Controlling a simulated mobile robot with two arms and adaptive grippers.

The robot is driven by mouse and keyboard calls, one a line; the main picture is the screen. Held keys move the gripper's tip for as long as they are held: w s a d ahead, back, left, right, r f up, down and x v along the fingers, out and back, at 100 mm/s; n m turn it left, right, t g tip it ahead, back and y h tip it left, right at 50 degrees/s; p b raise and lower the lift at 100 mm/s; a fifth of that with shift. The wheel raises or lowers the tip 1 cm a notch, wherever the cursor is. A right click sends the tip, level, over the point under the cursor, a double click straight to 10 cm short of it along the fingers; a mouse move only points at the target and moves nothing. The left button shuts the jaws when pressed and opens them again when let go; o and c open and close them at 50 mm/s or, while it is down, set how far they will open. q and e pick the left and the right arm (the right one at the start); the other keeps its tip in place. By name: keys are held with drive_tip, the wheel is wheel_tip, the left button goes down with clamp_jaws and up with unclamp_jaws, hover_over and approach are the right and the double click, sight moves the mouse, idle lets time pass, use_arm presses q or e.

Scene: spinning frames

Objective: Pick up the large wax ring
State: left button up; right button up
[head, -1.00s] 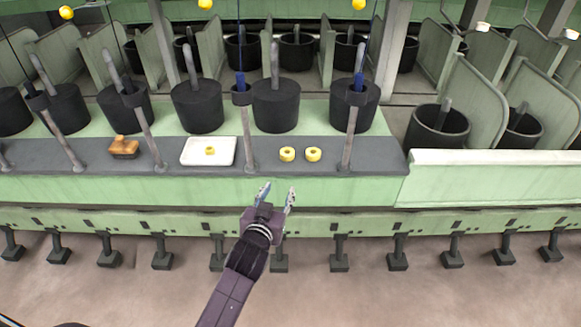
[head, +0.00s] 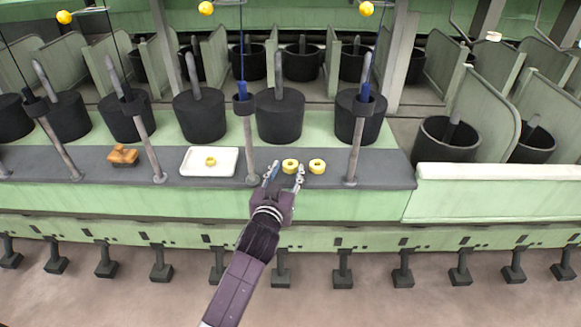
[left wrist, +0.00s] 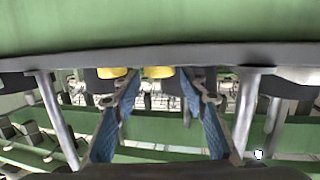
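Two yellow wax rings lie side by side on the dark grey shelf in the head view, a left one (head: 290,166) and a right one (head: 317,166). They look alike in size. A smaller yellow ring (head: 210,161) lies on a white tray (head: 192,170) to the left. My left gripper (head: 286,174) is open and empty at the shelf's front, its fingertips either side of the near side of the left ring. In the left wrist view, one ring (left wrist: 158,72) shows between the fingertips and the other (left wrist: 112,72) beside them. My right gripper is out of view.
Thin grey posts (head: 249,150) (head: 353,150) rise from the shelf (head: 220,188) on both sides of the ring pair. Black pots (head: 281,115) stand behind. A brown wooden block (head: 123,155) lies at the left.

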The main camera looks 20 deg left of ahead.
sight(289, 166)
use_arm(q)
drive_tip(key=w, duration=0.4)
drive_tip(key=shift+a+f+b, duration=0.15)
drive_tip(key=shift+f+b, duration=0.2)
drive_tip(key=shift+f, duration=0.05)
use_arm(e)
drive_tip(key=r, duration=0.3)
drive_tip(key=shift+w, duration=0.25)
use_arm(q)
drive_tip(key=shift+c, duration=0.5)
drive_tip(key=c, duration=0.6)
